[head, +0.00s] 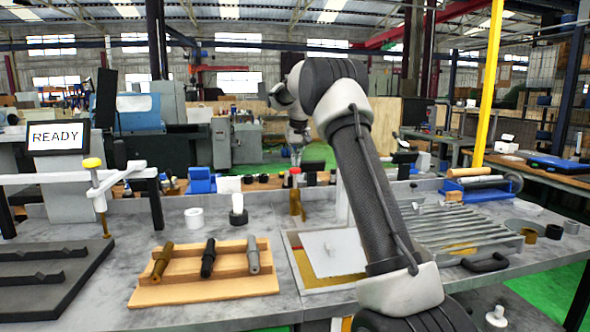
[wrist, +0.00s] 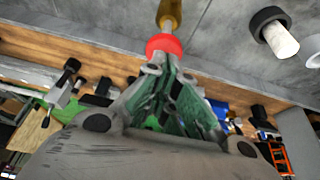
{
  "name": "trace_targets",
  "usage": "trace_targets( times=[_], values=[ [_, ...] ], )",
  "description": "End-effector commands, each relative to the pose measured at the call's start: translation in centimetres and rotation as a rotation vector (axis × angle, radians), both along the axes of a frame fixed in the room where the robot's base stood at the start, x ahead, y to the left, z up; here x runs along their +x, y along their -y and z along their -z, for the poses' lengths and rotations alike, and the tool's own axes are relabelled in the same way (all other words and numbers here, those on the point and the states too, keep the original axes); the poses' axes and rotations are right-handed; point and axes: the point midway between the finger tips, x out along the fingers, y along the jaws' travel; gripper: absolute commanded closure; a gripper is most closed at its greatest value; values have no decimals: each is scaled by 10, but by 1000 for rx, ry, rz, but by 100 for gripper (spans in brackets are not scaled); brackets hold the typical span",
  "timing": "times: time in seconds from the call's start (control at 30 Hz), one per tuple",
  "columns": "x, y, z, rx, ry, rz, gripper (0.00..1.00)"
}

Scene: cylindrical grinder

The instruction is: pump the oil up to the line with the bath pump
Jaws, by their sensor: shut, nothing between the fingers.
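The pump is probably the brass post with a red top (head: 297,202), standing on the grey bench behind the light panel. Its red top (wrist: 165,44) and brass body (wrist: 169,14) also show in the wrist view. My gripper (wrist: 166,66) is shut and empty, with its fingertips right at the red top; I cannot tell whether they touch it. In the head view my gripper (head: 296,160) is small, just above the red top. The oil level and its line cannot be made out.
A ready display (head: 58,137) stands at left. A ribbed tray (head: 452,228) is at right. A white cylinder with a black ring (head: 238,212) stands left of the brass post. A yellow post (head: 489,85) rises at right.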

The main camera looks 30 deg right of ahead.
Motion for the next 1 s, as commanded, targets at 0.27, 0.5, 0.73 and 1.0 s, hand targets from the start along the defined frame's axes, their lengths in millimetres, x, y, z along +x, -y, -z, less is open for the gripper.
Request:
trace_targets(
  times=[0.27, 0.5, 0.73, 1.0],
  values=[
    [0, 0, 9, 0, -1, 0, 100],
    [0, 0, 18, 1, -2, 0, 100],
    [0, 0, 26, 1, -2, 0, 100],
    [0, 0, 37, 1, -4, 0, 100]
  ],
)
